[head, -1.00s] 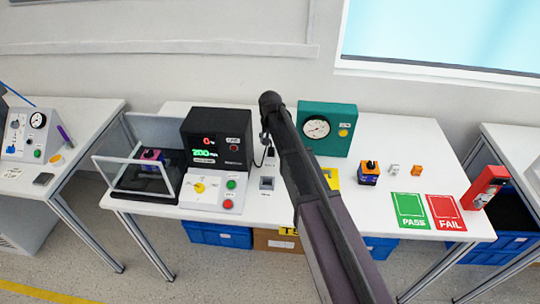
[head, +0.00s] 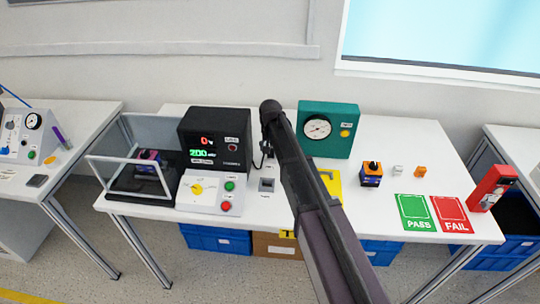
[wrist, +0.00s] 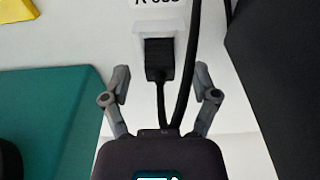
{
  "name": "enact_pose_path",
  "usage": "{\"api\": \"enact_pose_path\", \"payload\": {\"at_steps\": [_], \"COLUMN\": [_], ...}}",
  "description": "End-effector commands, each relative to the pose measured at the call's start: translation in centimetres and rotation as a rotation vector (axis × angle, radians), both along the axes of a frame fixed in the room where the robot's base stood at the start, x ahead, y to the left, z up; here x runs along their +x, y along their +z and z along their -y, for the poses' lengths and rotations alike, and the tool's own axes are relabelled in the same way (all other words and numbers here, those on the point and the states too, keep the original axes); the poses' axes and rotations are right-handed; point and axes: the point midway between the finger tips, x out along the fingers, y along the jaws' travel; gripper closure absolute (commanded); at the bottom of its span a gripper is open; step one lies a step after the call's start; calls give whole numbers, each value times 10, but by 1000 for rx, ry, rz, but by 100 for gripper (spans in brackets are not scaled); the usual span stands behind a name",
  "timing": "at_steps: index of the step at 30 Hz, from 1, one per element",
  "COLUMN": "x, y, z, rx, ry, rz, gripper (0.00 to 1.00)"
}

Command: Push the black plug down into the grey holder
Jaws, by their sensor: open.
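The black plug (wrist: 159,58) shows in the wrist view with its cable running toward my gripper. Its far end meets the pale grey holder (wrist: 160,28), which sits on the white surface below a partly cut-off label. I cannot tell how deep the plug sits. My gripper (wrist: 161,74) is open, with one finger on each side of the plug and visible gaps between. In the head view my arm hides most of the gripper, plug and holder.
A black display box (head: 215,142) and a teal gauge box (head: 328,131) stand on either side of my arm on the white table (head: 400,140). A thick black cable (wrist: 187,75) runs close beside the plug. A grey square socket (head: 267,185) stands in front.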

Motion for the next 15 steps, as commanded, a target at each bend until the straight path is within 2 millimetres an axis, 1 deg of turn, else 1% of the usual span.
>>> {"api": "enact_pose_path", "payload": {"at_steps": [6,7,8,9,11,12,14,15], "x": [0,0,0,0,0,0,0,0], "y": [0,0,0,0,0,0,0,0], "z": [0,0,0,0,0,0,0,0], "rx": [0,0,0,0,0,0,0,0], "ry": [0,0,0,0,0,0,0,0], "rz": [0,0,0,0,0,0,0,0], "gripper": [23,29,38,50,67,79,97,100]}}
